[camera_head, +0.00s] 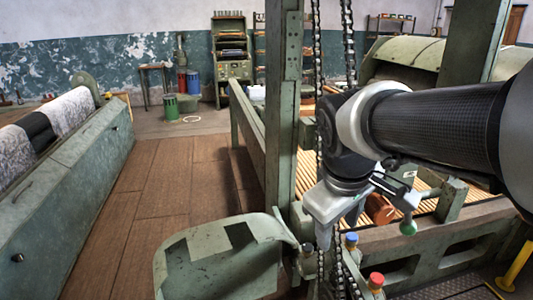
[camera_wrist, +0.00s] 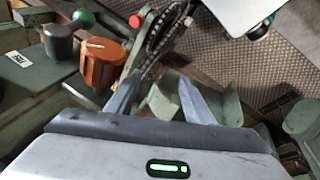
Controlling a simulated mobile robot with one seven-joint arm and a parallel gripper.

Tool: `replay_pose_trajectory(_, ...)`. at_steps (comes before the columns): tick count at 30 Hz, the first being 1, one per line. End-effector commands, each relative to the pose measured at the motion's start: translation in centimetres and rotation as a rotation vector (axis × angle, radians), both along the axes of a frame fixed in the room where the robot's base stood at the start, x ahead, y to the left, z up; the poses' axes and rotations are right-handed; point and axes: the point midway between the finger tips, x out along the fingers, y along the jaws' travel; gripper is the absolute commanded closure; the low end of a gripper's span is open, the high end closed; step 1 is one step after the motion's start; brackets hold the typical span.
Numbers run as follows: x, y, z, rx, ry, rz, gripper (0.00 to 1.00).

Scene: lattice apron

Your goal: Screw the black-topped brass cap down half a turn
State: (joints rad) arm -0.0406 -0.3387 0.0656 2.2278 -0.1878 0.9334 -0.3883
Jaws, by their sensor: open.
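A small brass-coloured fitting with a dark top (camera_head: 307,248) stands at the machine's near corner in the head view. It looks like the black-topped cap, but it is too small there to be sure. A blue-topped cap (camera_head: 351,240) and a red-topped one (camera_head: 376,281) stand to its right. My gripper (camera_head: 325,238) points down just right of the dark-topped fitting, apparently above it or beside it. In the wrist view the fingers (camera_wrist: 160,100) are apart with nothing held between them. I cannot make out the black-topped cap in that view.
Chains (camera_head: 348,28) hang beside a green post (camera_head: 283,110), close to my gripper. A curved green metal guard (camera_head: 220,262) is at the front. An orange-brown knob (camera_wrist: 103,64) and a red-topped part (camera_wrist: 147,12) show in the wrist view. The wooden floor (camera_head: 150,190) at left is clear.

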Motion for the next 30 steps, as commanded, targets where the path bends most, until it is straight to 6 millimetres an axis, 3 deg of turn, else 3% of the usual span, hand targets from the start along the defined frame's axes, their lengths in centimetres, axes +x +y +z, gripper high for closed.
replay_pose_trajectory(8,8.1,1.5,-1.3,-0.222,0.177,0.418,0.52)
replay_pose_trajectory(13,13.4,3.1,-4.0,-0.345,0.295,0.712,0.52)
replay_pose_trajectory(18,17.9,5.0,-8.1,-0.443,0.41,1.004,0.52)
replay_pose_trajectory(24,20.5,6.3,-11.7,-0.501,0.488,1.209,0.52)
replay_pose_trajectory(30,21.1,6.3,-13.3,-0.514,0.504,1.255,0.52)
